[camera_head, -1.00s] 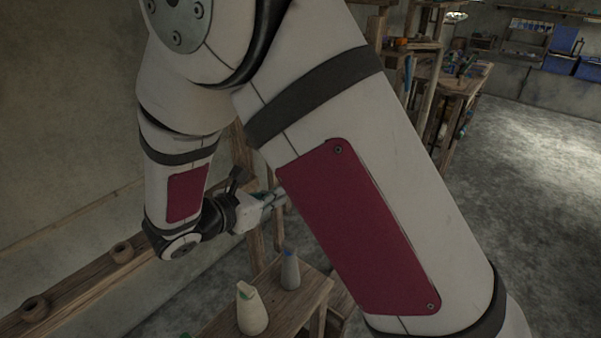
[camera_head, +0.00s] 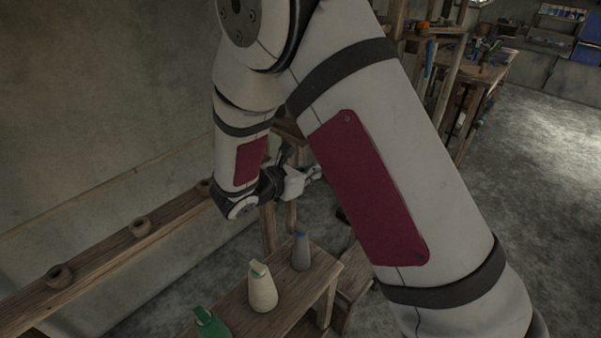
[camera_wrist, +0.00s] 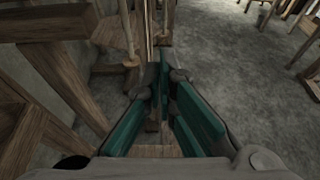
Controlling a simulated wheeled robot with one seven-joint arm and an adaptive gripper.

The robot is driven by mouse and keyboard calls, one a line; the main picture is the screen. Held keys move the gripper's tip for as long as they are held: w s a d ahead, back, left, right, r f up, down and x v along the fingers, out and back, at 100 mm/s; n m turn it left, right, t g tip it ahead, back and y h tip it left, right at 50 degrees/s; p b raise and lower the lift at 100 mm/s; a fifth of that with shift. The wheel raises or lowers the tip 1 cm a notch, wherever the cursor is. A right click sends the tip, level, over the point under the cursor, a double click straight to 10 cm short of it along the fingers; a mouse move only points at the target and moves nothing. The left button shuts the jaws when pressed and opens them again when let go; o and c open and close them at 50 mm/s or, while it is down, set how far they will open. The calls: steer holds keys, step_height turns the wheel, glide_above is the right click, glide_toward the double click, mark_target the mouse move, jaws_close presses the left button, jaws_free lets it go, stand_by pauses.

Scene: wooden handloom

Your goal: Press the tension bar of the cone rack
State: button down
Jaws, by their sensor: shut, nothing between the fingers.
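My gripper (camera_head: 314,173) is small in the head view, partly behind my own arm, beyond and above the far end of a low wooden stand with yarn cones. In the wrist view my gripper (camera_wrist: 162,70) has its green-padded fingers closed together at the tips, with nothing held. The stand (camera_head: 325,270) carries a grey cone (camera_head: 301,253) with a blue top, a cream cone (camera_head: 262,290) and a green cone (camera_head: 209,323). I cannot pick out the tension bar in either view; my arm hides part of the area.
A long wooden beam (camera_head: 105,260) with small round pots (camera_head: 141,227) runs along the left wall. Wooden posts and beams (camera_wrist: 58,75) stand close left of my gripper in the wrist view. Bare grey floor (camera_wrist: 235,75) lies to the right. A cluttered table (camera_head: 480,75) stands farther back.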

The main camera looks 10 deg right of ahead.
steer(key=r, duration=0.1)
steer(key=r+p, duration=0.1)
steer(key=d+r, duration=0.1)
steer(key=shift+w+r, duration=0.3)
steer(key=shift+w, duration=0.05)
steer(key=shift+r, duration=0.1)
